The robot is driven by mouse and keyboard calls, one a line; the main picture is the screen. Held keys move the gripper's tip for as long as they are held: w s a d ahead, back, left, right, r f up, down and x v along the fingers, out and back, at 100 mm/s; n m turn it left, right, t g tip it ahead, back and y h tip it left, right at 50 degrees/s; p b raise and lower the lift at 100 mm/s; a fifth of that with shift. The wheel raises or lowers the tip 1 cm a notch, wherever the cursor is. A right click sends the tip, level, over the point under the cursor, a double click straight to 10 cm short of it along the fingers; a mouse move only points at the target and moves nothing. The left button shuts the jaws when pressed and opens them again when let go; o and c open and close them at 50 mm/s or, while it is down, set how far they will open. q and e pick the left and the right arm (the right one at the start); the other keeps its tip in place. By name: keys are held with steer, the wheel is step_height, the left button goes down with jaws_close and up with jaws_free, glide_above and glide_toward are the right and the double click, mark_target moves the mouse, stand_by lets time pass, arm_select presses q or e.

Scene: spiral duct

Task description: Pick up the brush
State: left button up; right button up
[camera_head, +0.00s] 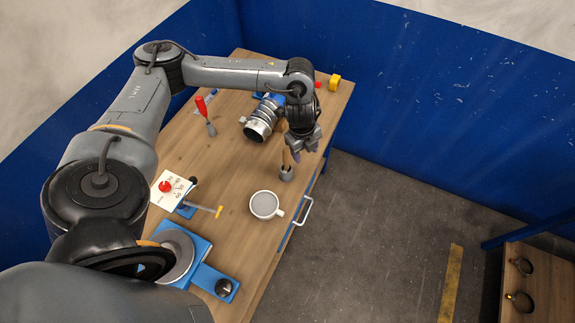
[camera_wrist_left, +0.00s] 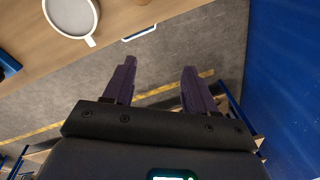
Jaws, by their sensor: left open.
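The brush seems to be the upright wooden-handled tool with a grey lower end (camera_head: 286,172), near the right edge of the wooden table. Its upper part is partly hidden behind my left gripper (camera_head: 305,150), which hangs over that table edge. In the left wrist view my left gripper (camera_wrist_left: 160,66) is open, with nothing between its two dark fingers. The floor shows behind the fingers there, and I cannot make out the brush in that view. My right gripper is not in view.
A white cup (camera_head: 264,204) stands near the brush; it also shows in the left wrist view (camera_wrist_left: 70,14). A metal duct piece (camera_head: 260,122), a red-handled tool (camera_head: 204,110), a dial box (camera_head: 169,187) and a blue device (camera_head: 205,270) share the table. Blue walls (camera_head: 455,100) stand behind.

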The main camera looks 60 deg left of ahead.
arm_select(q)
steer(key=r+n+g, duration=0.1)
steer(key=r+n, duration=0.1)
glide_above(286, 150)
steer(key=shift+w+d+f+b, duration=0.1)
steer(key=shift+w+f+b, duration=0.1)
steer(key=shift+b, duration=0.1)
steer(key=shift+s+a+f, duration=0.15)
steer(key=shift+a+f, duration=0.05)
steer(key=shift+f, duration=0.1)
step_height(286, 150, down, 2)
steer(key=shift+f+b, duration=0.1)
steer(key=shift+b, duration=0.85)
steer(key=shift+f, duration=0.3)
steer(key=shift+d+f+p, duration=0.1)
steer(key=shift+f+p, duration=0.45)
steer(key=shift+f, duration=0.75)
steer(key=shift+f+p, duration=0.35)
steer(key=shift+f, duration=1.85)
steer(key=shift+c, duration=0.4)
jaws_close()
